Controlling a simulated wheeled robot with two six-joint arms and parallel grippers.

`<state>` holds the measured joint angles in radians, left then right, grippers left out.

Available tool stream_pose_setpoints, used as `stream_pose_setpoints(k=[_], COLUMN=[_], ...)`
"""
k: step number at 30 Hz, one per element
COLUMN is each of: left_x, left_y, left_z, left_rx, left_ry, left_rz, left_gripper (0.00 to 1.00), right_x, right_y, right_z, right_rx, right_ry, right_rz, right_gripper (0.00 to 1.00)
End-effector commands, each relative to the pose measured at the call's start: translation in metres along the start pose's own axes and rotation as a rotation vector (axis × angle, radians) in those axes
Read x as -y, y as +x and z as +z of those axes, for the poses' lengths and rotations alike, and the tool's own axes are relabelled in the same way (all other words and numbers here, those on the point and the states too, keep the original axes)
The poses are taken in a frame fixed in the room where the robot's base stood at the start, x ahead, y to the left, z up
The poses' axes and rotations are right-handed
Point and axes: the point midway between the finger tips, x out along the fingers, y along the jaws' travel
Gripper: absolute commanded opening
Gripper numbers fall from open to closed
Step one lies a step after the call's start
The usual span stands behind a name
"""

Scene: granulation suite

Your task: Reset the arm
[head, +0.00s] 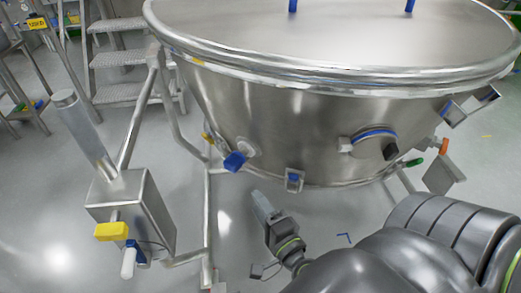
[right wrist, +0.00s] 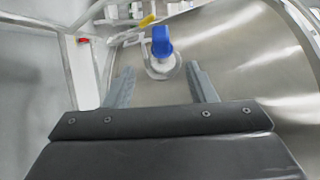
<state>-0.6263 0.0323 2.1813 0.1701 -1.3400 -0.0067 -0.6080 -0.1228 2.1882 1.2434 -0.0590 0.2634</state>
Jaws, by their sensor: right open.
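My right arm comes in from the lower right of the head view. Its gripper (head: 264,206) is in front of and below the large steel vessel (head: 290,110). In the right wrist view the gripper (right wrist: 160,88) has its two fingers spread apart with nothing between them. A blue-handled valve (right wrist: 162,45) on the vessel wall appears beyond the fingertips, apart from them. What seems to be the same blue handle (head: 235,161) shows on the vessel's lower left in the head view. My left gripper is not in view.
Blue, green and orange fittings stick out from the vessel's lower side. Open grey floor (head: 60,240) lies at the lower left.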

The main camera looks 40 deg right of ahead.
Motion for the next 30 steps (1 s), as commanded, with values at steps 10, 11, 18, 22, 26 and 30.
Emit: stream_pose_setpoints(k=[10,11,18,22,26,30], left_x=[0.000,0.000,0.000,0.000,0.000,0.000], left_y=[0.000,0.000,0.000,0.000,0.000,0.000], left_z=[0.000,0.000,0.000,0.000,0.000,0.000], left_rx=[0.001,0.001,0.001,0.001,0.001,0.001], left_ry=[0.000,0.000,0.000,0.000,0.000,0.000], left_rz=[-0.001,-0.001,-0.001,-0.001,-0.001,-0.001], left_gripper=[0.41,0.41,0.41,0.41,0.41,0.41], right_x=[0.000,0.000,-0.023,-0.061,-0.106,-0.146], right_y=[0.000,0.000,-0.006,-0.025,-0.054,-0.089], right_z=[0.000,0.001,0.033,0.056,0.059,0.044], right_rx=[0.001,0.004,0.220,0.447,0.662,0.849], right_ry=[-0.001,-0.004,-0.250,-0.514,-0.763,-0.972], right_rz=[0.000,0.001,0.088,0.217,0.384,0.575], right_gripper=[0.51,0.51,0.51,0.51,0.51,0.51])
